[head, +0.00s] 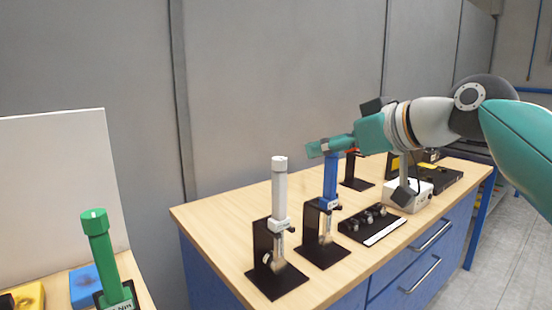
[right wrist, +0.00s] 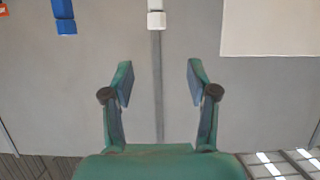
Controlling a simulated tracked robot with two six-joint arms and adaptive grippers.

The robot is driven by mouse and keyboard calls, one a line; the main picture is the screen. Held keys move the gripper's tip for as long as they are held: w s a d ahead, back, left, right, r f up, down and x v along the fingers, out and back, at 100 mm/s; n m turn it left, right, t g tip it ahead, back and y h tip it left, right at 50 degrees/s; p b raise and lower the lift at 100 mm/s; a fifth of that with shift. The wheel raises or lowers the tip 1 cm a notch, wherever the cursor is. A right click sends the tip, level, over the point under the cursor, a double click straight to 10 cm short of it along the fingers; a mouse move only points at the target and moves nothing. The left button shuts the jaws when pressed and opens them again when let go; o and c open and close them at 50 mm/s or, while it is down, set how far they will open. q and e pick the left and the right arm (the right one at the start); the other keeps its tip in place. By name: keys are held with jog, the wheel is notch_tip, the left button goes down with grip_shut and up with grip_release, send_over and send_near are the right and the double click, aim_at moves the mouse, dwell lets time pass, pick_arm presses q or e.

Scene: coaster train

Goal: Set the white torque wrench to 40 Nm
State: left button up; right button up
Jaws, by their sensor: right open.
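The white torque wrench (head: 279,190) stands upright, handle up, in a black stand on the wooden bench in the head view. The end of its white handle (right wrist: 156,18) shows at the top edge of the right wrist view, which looks upside down, roughly in line with the gap between the fingers. My right gripper (head: 316,148) is to the right of the white wrench, at about the height of the blue wrench's top in the head view. The wrench's scale is too small to read. My left gripper is out of view.
A blue wrench (head: 330,182) stands close right of the white one. A green wrench (head: 103,255) stands on a separate table at left. Bare bench (head: 225,208) lies left of the white wrench.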

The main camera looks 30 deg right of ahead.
aim_at(282, 159)
jog(key=x, duration=1)
jog(key=p+x, duration=0.1)
jog(key=x, duration=0.4)
jog(key=shift+w+d+f, duration=0.25)
jog(key=shift+w+d, duration=0.05)
jog(key=shift+w, duration=0.05)
grip_shut()
